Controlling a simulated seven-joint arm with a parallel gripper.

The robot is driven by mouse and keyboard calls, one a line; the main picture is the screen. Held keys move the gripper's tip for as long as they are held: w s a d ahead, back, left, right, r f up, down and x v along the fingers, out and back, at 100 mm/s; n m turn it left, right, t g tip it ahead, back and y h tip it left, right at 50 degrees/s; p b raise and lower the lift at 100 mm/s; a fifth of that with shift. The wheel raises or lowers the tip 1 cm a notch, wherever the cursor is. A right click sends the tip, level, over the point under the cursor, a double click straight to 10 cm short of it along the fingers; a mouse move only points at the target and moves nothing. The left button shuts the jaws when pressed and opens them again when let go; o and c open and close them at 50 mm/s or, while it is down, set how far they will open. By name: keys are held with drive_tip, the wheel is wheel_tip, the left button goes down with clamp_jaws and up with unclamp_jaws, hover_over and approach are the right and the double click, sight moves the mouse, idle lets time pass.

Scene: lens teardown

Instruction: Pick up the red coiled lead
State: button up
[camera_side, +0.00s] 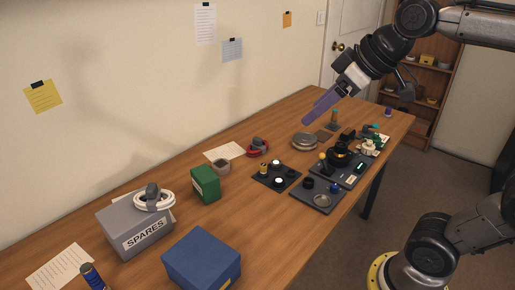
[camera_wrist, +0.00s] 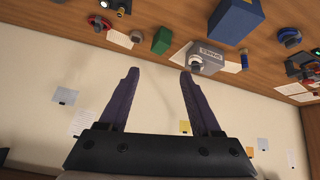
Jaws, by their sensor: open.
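The red coiled lead (camera_side: 258,150) lies on the wooden table near the wall, with a dark grey piece at its top. It also shows small at the upper left of the wrist view (camera_wrist: 97,22). My gripper (camera_side: 308,120) hangs in the air above the far part of the table, up and to the right of the lead in the side view, apart from it. In the wrist view my gripper (camera_wrist: 158,72) has its two purple fingers spread, with nothing between them.
A paper sheet (camera_side: 224,152), a grey-brown cup (camera_side: 221,167) and a green box (camera_side: 205,184) are near the lead. A round grey item (camera_side: 304,141) and a dark tray (camera_side: 270,179) stand to its right. A grey SPARES box (camera_side: 130,238) and blue box (camera_side: 203,262) stand nearer the camera.

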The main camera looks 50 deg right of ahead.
drive_tip(key=w+d+r, duration=0.3)
drive_tip(key=w, duration=0.9)
drive_tip(key=m+g, duration=0.2)
drive_tip(key=g, duration=0.1)
hover_over(259, 138)
drive_tip(key=s, duration=0.3)
drive_tip(key=f, duration=3.2)
drive_tip(key=shift+w+a+f, duration=0.15)
drive_tip(key=shift+a, duration=0.15)
drive_tip(key=shift+d+x, duration=0.15)
drive_tip(key=shift+x, duration=1.3)
drive_tip(key=shift+d+x, duration=0.1)
drive_tip(key=shift+x, duration=1.4)
drive_tip(key=shift+w, duration=0.2)
clamp_jaws()
